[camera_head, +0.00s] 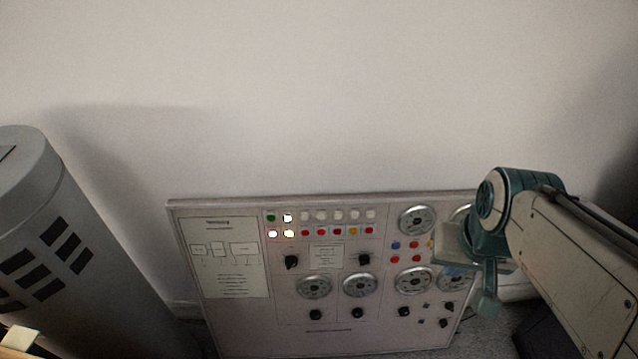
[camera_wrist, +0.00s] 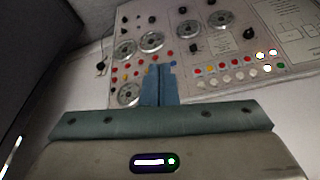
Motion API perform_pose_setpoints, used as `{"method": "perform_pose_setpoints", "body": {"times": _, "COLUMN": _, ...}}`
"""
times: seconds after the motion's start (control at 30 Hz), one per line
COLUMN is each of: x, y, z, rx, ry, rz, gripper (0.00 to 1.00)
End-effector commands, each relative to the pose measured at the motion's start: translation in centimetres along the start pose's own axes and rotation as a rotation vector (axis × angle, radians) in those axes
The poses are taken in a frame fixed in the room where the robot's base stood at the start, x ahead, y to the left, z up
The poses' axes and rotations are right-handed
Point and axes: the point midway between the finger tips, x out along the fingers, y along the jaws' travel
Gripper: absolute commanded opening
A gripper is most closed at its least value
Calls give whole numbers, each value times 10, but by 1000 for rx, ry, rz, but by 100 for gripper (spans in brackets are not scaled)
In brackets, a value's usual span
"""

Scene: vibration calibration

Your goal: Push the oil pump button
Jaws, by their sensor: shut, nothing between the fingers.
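The control panel (camera_head: 235,312) stands against the wall in the head view and shows upside down in the wrist view (camera_wrist: 215,50). It carries two rows of small square buttons, among them a green button (camera_head: 271,218), and a cluster with a blue button (camera_head: 395,245) and several red ones. Labels are too small to read, so I cannot tell which is the oil pump button. My gripper (camera_wrist: 160,68) is shut and empty, its blue fingertips overlapping the button cluster near the gauges. I cannot tell whether they touch the panel. My arm hides the panel's right side in the head view.
A grey cylinder with dark slots (camera_head: 60,250) stands left of the panel. Round gauges (camera_head: 314,286) and black knobs (camera_head: 291,262) sit around the buttons. Several button lamps are lit (camera_head: 288,233) at the upper left of the panel. The wall above is bare.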

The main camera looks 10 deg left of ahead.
Motion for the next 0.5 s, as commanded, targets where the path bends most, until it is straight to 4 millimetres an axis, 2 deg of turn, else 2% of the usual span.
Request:
{"method": "perform_pose_setpoints", "body": {"times": 0.13, "x": 9, "y": 1, "z": -4, "rx": -46, "ry": 18, "rz": 12, "gripper": 0}}
{"method": "perform_pose_setpoints", "body": {"times": 0.27, "x": 41, "y": 4, "z": -24, "rx": -256, "ry": 93, "rz": 68, "gripper": 0}}
{"method": "perform_pose_setpoints", "body": {"times": 0.37, "x": 77, "y": -2, "z": -51, "rx": -553, "ry": 190, "rz": 137, "gripper": 0}}
{"method": "perform_pose_setpoints", "body": {"times": 0.5, "x": 127, "y": -29, "z": -92, "rx": -1058, "ry": 346, "rz": 245, "gripper": 0}}
